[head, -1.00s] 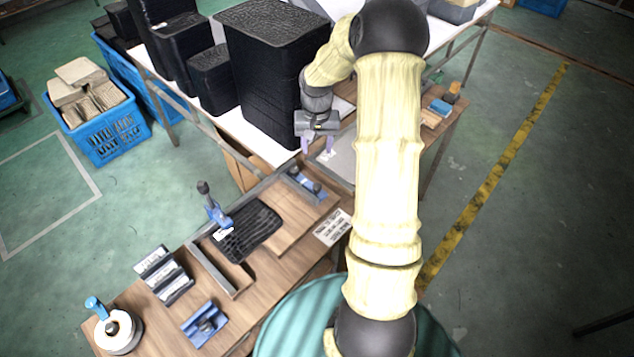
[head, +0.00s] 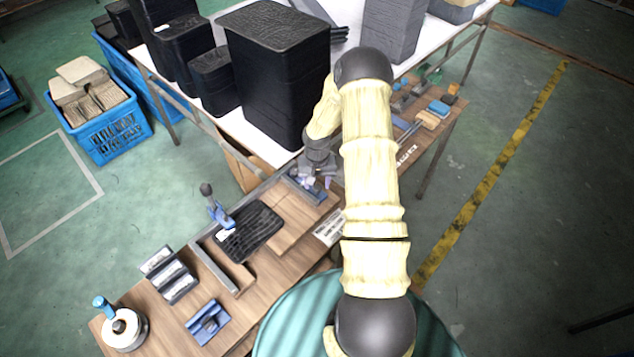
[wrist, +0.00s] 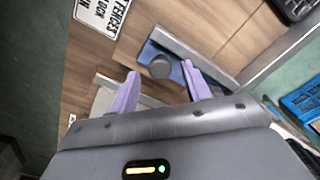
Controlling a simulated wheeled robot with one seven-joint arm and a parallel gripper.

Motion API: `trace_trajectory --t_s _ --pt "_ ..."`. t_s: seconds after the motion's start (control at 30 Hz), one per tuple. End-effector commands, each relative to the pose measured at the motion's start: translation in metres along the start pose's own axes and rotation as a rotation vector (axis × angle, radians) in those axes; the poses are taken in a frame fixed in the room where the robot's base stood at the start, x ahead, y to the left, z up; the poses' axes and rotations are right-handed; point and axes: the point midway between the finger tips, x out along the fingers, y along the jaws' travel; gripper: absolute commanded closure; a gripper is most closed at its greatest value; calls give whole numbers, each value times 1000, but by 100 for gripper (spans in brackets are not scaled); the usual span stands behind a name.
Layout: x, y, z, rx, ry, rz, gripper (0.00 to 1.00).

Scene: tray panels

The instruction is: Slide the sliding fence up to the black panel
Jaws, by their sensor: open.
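The sliding fence is a blue block with a dark round knob and a grey metal face. In the wrist view the fence (wrist: 172,72) lies just beyond my fingertips, with its knob between their lines. In the head view the fence (head: 296,187) is partly hidden by my gripper (head: 319,183). My gripper (wrist: 160,72) is open and empty, its purple fingers apart. The black panel (head: 252,232) lies flat on the wooden board, left of the fence with bare wood between. Its corner shows at the top right of the wrist view (wrist: 294,8).
A blue toggle clamp (head: 216,208) stands at the panel's far left edge. A printed label (head: 329,229) lies at the near edge. A slotted grey rack (head: 169,274), a blue block (head: 207,322) and a round white pot (head: 125,331) are farther left. Tall black bins stand behind.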

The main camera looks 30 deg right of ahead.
Motion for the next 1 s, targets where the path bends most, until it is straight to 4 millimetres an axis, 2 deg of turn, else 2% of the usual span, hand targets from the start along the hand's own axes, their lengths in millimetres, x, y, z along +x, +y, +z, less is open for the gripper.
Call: trace_trajectory --t_s 0.17,0.43,0.47,0.6,0.7,1.0 --pt "12 0 0 -2 0 0 52" --pt "14 0 0 -1 1 0 52" --pt "14 0 0 -1 1 0 56" --pt "14 0 0 -1 1 0 83" --pt "14 0 0 -1 1 0 100" --pt "14 -1 4 7 -1 -1 100"
